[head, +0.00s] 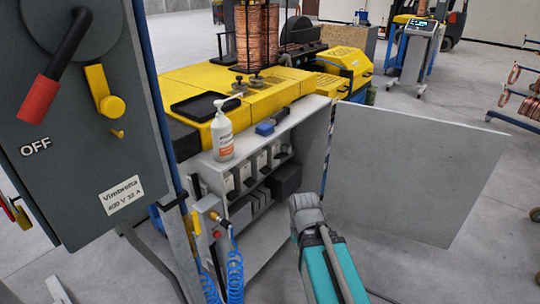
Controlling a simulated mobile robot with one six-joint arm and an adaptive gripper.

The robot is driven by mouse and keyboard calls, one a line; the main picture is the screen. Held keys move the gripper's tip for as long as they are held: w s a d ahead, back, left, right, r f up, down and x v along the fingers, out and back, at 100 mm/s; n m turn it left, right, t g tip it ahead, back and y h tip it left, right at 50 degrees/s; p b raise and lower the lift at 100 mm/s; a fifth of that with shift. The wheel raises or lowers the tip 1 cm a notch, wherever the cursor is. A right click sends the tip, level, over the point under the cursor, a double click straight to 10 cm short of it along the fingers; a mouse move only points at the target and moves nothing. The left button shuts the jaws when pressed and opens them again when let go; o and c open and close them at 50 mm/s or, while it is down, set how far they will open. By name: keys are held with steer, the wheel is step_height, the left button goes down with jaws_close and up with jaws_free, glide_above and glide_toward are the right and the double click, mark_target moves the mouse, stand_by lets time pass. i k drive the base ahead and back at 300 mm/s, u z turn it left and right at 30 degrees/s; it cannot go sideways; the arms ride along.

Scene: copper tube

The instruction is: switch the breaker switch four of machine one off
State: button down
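An open grey cabinet (312,125) stands in the middle of the head view, built into the yellow machine (255,103). Inside it is an upper row of small breaker switches (261,162) with pale fronts and dark parts. They are too small to tell which is number four or whether each is on or off. Darker boxes (287,180) sit below and to the right of them. My teal and grey arm reaches up from the bottom edge in front of the cabinet's right side. My gripper's fingers do not show.
The cabinet door (415,170) is swung open to the right. A grey panel (85,150) with a red-tipped lever beside "OFF" stands close at left. Blue coiled hoses (236,275) hang beside the cabinet. A white pump bottle (222,135) stands on its top edge.

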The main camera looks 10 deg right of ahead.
mark_target(279, 156)
steer(key=z, duration=0.05)
steer(key=i, duration=1)
steer(key=u, duration=0.05)
